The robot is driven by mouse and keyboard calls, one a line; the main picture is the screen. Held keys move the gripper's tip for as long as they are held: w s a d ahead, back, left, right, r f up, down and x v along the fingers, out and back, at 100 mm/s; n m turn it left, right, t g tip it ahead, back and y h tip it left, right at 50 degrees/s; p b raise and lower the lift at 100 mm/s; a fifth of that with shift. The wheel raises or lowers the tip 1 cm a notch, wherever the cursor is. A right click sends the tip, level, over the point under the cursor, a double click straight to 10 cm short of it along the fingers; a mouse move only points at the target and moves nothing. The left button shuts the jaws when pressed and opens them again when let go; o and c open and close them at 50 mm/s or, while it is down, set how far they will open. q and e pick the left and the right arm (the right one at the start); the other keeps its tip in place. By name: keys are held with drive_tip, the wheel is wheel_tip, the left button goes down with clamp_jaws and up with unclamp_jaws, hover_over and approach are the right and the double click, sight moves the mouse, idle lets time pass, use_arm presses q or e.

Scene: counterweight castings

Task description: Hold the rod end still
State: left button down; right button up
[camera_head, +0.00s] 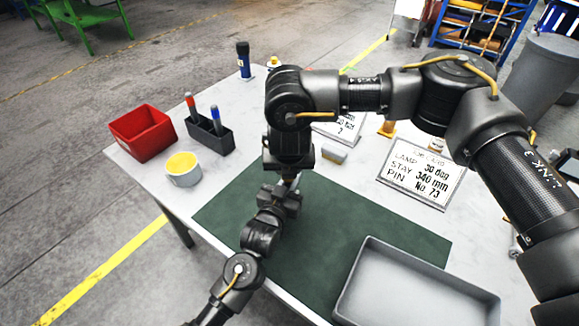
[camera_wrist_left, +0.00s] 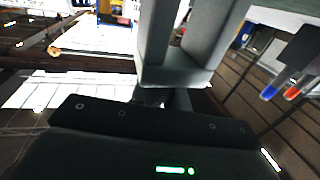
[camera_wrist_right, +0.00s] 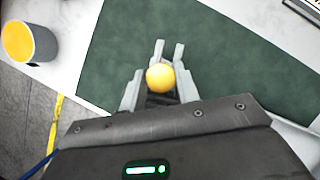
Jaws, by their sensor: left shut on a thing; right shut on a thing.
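My right gripper (camera_head: 289,172) points down over the dark green mat (camera_head: 225,213). In the right wrist view its jaws (camera_wrist_right: 160,92) are shut on a piece with a round yellow end (camera_wrist_right: 160,77). My left gripper (camera_head: 291,188) comes up from the lower left and meets the right one closely from below. It is shut, and its grey fingers (camera_wrist_left: 180,68) fill the top middle of the left wrist view. What it holds is hidden there. I cannot make out the rod's length or where the two grips lie along it.
A grey tray (camera_head: 352,300) stands at the front right. A card (camera_head: 422,178) reads lamp 30 deg, stay 340 mm, pin No. 73. A red bin (camera_head: 142,133), a pen holder (camera_head: 211,138) and a yellow-filled mug (camera_head: 184,172) stand at the left. The mat's left part is clear.

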drive_tip(key=m, duration=0.1)
drive_tip(key=m+h, duration=0.1)
drive_tip(key=m, duration=0.1)
drive_tip(key=m+h, duration=0.1)
drive_tip(key=m, duration=0.1)
drive_tip(key=shift+a+r, duration=0.1)
drive_tip(key=shift+a, duration=0.15)
drive_tip(key=m+g+h, duration=0.1)
drive_tip(key=m, duration=0.2)
drive_tip(key=shift+w+h, duration=0.1)
drive_tip(key=shift+h, duration=0.2)
drive_tip(key=m+g+h, duration=0.1)
drive_tip(key=m, duration=0.3)
drive_tip(key=shift+w+d+m+g, duration=0.1)
drive_tip(key=shift+m+g, duration=0.4)
drive_tip(key=shift+m, duration=0.4)
drive_tip(key=o, duration=0.9)
drive_tip(key=shift+o, duration=0.2)
